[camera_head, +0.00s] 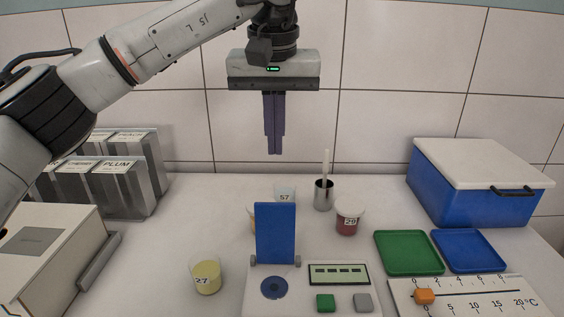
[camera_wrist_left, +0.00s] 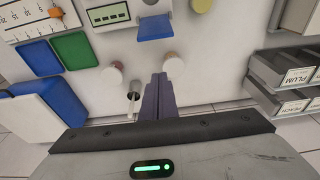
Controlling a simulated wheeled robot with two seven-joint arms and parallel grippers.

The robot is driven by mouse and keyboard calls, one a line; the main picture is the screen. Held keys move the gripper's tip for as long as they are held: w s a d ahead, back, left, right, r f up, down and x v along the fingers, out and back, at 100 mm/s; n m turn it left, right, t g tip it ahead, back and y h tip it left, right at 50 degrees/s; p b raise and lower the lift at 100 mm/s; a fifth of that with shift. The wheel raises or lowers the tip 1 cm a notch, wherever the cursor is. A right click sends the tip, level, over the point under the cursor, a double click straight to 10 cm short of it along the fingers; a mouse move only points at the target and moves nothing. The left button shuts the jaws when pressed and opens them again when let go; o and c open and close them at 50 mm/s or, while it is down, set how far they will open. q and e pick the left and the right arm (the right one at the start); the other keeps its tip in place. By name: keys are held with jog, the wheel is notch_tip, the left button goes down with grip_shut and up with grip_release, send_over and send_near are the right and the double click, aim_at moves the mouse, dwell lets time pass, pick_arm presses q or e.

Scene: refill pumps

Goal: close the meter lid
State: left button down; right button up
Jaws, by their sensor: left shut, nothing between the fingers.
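The meter (camera_head: 312,297) is a white box at the front middle of the counter, with a display, a round blue well, a green button and a grey button. Its blue lid (camera_head: 276,233) stands upright on the hinge at the back of the meter, so it is open. In the left wrist view the lid (camera_wrist_left: 155,27) shows near the top. My left gripper (camera_head: 275,152) points down, shut and empty, high above the counter and behind the lid. Its fingers also show in the left wrist view (camera_wrist_left: 158,80). My right gripper is in neither view.
Cups stand around the meter: yellow "27" (camera_head: 206,277), red "29" (camera_head: 347,221), and "57" (camera_head: 285,192) behind the lid. A metal holder (camera_head: 324,195) stands behind. Green (camera_head: 408,253) and blue (camera_head: 468,251) trays, a scale (camera_head: 470,297) and a cooler (camera_head: 480,190) are right. Bins (camera_head: 120,185) are left.

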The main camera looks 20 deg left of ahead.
pick_arm(q)
notch_tip(320, 180, down, 9)
jog(key=s, duration=0.2)
jog(key=shift+s+d+r+p, duration=0.15)
jog(key=shift+d+p, duration=0.2)
jog(key=shift+p, duration=0.05)
jog(key=shift+d, duration=0.15)
